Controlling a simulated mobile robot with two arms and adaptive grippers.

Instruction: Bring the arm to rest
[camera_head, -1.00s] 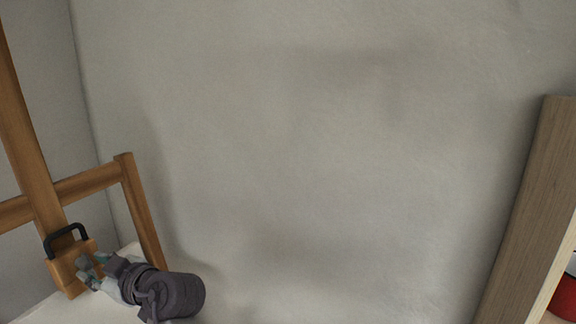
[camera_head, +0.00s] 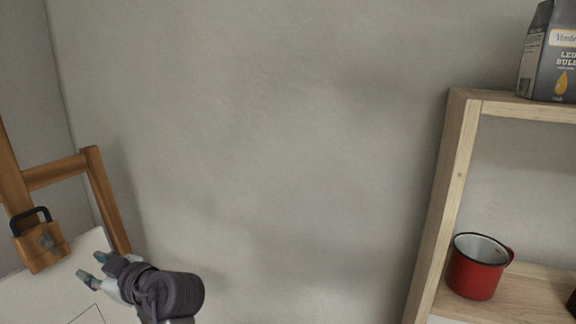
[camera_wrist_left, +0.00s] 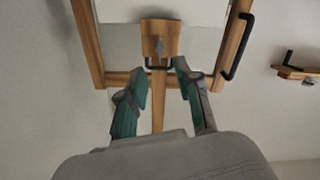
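My left gripper (camera_head: 90,271) shows at the lower left of the head view, with its teal fingertips spread apart and nothing between them. It is just right of and below the wooden block with a black handle (camera_head: 40,252) on the easel-like wooden frame (camera_head: 102,196). In the left wrist view my gripper (camera_wrist_left: 156,88) is open. The block with its black handle (camera_wrist_left: 160,45) shows beyond the fingertips, apart from them as far as I can tell. My right gripper does not show in either view.
A wooden shelf (camera_head: 455,165) stands at the right. A red mug (camera_head: 477,268) is on its lower board and an LED bulb box (camera_head: 548,60) on top. A white panel (camera_head: 35,300) lies below the frame. The grey wall (camera_head: 270,150) between is bare.

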